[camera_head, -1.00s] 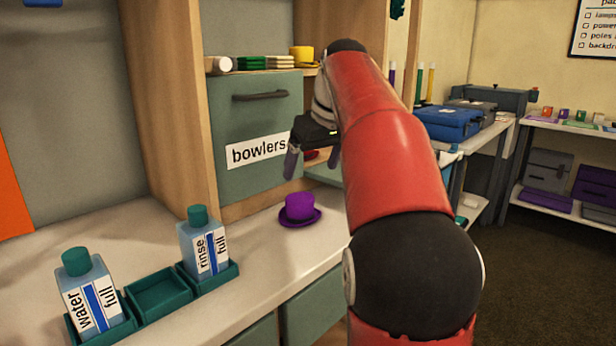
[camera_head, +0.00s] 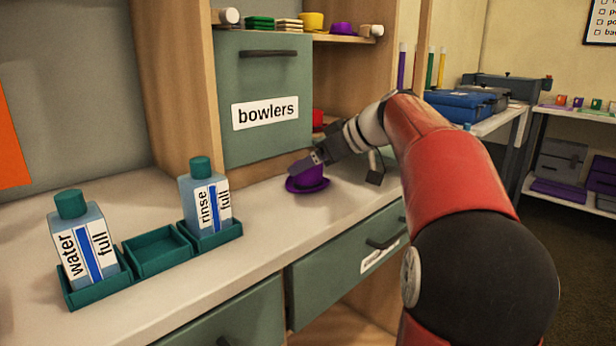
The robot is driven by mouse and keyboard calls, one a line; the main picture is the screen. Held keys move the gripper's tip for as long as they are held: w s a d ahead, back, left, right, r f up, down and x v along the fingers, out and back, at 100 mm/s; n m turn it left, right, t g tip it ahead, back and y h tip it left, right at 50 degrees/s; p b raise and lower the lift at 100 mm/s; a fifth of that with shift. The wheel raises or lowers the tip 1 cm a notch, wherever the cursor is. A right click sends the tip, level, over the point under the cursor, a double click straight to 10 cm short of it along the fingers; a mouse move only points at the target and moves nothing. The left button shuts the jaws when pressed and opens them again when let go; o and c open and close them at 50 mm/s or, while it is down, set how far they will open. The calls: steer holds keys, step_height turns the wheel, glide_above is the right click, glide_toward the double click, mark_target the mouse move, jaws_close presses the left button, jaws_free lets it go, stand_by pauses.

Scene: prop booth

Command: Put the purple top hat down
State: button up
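The purple top hat (camera_head: 308,184) sits upright on the pale counter (camera_head: 262,215), brim down, below the bowlers door. My gripper (camera_head: 338,168) is at the hat, coming in from the right. Its two fingers stand wide apart. The left finger covers the upper part of the hat's crown, and the right finger shows to the right of the hat, over the counter. Whether a finger touches the hat cannot be told.
The bowlers door (camera_head: 262,85) is shut behind. A shelf (camera_head: 345,39) above holds small hats and stacks. The water bottle (camera_head: 85,240) and rinse bottle (camera_head: 206,200) stand in green trays at left, with an empty tray (camera_head: 158,252) between. A drawer (camera_head: 345,262) is below.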

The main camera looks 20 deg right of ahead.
steer(key=x, duration=0.4)
steer(key=shift+w+d+f, duration=0.1)
steer(key=shift+w+f, duration=0.1)
steer(key=shift+f, duration=0.15)
steer(key=c, duration=1.1)
